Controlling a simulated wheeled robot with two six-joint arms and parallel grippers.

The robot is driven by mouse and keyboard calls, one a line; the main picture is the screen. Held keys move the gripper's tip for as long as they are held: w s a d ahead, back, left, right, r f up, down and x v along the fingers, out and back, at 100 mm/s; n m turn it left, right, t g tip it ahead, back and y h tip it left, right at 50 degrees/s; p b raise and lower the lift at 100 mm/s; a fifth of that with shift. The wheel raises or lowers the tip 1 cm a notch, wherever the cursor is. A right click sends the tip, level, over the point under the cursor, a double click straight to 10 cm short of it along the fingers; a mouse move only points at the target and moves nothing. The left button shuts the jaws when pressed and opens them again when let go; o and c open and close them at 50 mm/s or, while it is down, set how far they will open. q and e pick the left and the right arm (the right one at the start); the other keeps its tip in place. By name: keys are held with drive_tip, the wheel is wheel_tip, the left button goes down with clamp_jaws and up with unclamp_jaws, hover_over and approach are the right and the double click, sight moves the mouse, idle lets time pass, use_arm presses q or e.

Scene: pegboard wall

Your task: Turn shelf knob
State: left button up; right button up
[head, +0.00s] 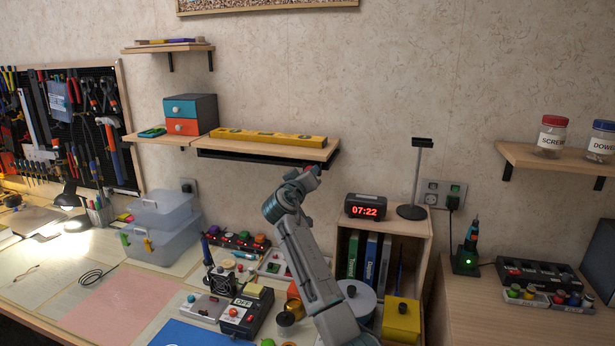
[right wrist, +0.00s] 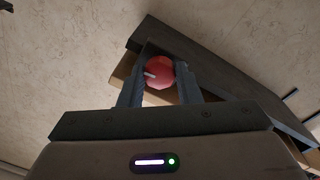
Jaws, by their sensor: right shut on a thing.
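The shelf knob (right wrist: 159,73) is round and red with a pale mark, under the shelf in the right wrist view. My right gripper (right wrist: 160,80) has its two fingers on either side of the knob and is shut on it. In the head view my right gripper (head: 309,172) reaches up to the right end of the wall shelf (head: 290,150), and a small bit of red shows at its tip. The rest of the knob is hidden there by the gripper. My left gripper is not in view.
A yellow level (head: 268,137) and a small drawer box (head: 190,114) stand on the shelf. A clock (head: 365,207) and a stand (head: 412,211) are on the cabinet to the right. The workbench below is crowded with devices, including a black box (head: 243,314).

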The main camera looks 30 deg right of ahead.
drive_tip(key=shift+n, duration=1.2)
drive_tip(key=shift+f, duration=0.1)
drive_tip(key=o, duration=1)
drive_tip(key=shift+c, duration=0.2)
